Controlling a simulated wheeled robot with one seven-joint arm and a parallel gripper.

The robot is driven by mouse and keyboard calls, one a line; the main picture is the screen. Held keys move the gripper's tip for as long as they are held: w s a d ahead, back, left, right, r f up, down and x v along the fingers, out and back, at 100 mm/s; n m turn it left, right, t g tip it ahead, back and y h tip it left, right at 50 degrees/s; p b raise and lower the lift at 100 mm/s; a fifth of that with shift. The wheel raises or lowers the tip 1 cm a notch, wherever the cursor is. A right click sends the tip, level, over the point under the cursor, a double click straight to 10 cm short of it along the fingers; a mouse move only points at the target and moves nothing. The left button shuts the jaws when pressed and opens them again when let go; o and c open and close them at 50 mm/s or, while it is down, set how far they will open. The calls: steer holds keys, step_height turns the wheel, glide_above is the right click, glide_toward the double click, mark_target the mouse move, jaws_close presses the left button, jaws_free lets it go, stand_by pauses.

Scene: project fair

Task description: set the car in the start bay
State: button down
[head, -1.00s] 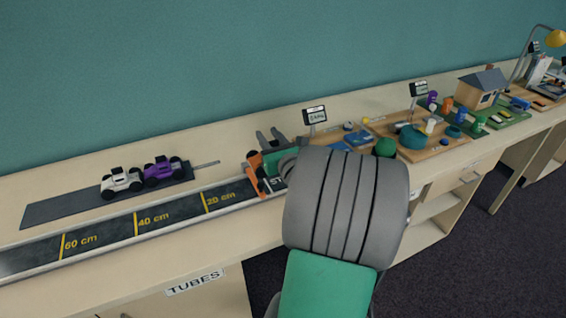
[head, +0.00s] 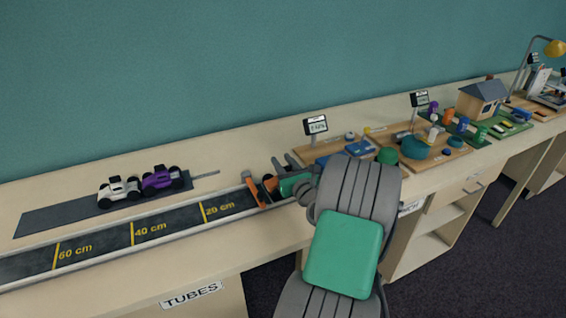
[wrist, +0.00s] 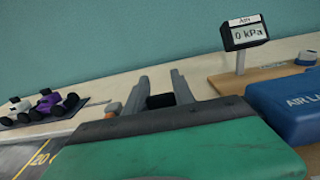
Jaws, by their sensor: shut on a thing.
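My gripper (head: 286,164) is over the right end of the track, its two fingers pointing toward the wall. In the wrist view its fingers (wrist: 160,88) are closed around a dark piece (wrist: 160,101), which looks like part of the car. The green hand hides most of it, so its colour and exact seat cannot be told. An orange upright part (head: 251,190) stands at the track's right end beside my gripper, left of it; an orange piece also shows in the wrist view (wrist: 111,109). Whether the held piece touches the track is hidden.
A white car (head: 119,191) and a purple car (head: 161,179) stand on a dark mat (head: 62,216) behind the track (head: 165,225). Right of my gripper are a blue box (wrist: 290,108) and an air gauge (head: 316,125). Farther right is a model house (head: 482,100).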

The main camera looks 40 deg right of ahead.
steer(key=shift+f, duration=0.6)
steer(key=c, duration=1.1)
jaws_free()
steer(key=shift+a+f, duration=0.1)
steer(key=shift+o, duration=0.2)
steer(key=shift+r, duration=0.25)
steer(key=shift+r+p, duration=0.3)
steer(key=shift+r, duration=0.35)
steer(key=b+v, duration=0.1)
steer(key=v, duration=1.1)
